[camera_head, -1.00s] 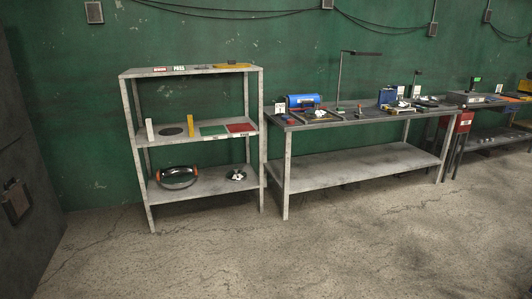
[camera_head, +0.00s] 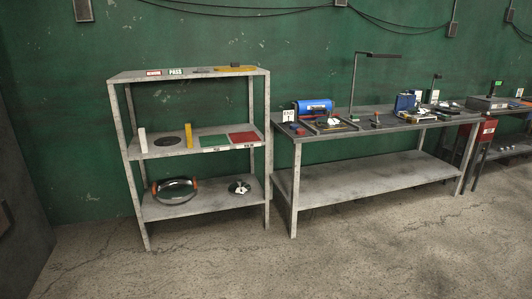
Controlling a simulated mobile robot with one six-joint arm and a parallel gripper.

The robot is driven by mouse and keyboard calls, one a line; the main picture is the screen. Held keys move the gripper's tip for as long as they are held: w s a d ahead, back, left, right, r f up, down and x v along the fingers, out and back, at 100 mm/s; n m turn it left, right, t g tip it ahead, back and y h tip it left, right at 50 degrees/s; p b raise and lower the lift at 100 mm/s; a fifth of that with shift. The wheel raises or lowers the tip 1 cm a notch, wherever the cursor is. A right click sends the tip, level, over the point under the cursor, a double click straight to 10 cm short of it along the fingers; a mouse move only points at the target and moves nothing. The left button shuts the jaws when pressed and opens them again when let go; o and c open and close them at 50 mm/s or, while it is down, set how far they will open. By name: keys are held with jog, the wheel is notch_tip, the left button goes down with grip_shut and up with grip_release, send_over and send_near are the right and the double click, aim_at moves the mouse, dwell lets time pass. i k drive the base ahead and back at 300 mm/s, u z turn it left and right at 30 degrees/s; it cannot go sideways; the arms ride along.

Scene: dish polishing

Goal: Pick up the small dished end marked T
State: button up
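A small round metal dished piece (camera_head: 239,187) lies on the right part of the bottom shelf of the grey rack. It has a pale mark on it, too small to read as a T. A larger shiny dished piece (camera_head: 175,190) with orange-brown grips at its sides lies to its left on the same shelf. My gripper is not in view.
The grey rack (camera_head: 203,210) also holds a white block (camera_head: 143,140), a dark disc (camera_head: 168,141), a yellow block (camera_head: 190,134), and green (camera_head: 214,141) and red (camera_head: 243,138) pads. A workbench (camera_head: 350,182) with tools stands to the right. The concrete floor (camera_head: 330,255) in front is clear.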

aim_at(328, 121)
jog(key=u, duration=0.25)
jog(key=i, duration=2.4)
jog(key=u, duration=0.2)
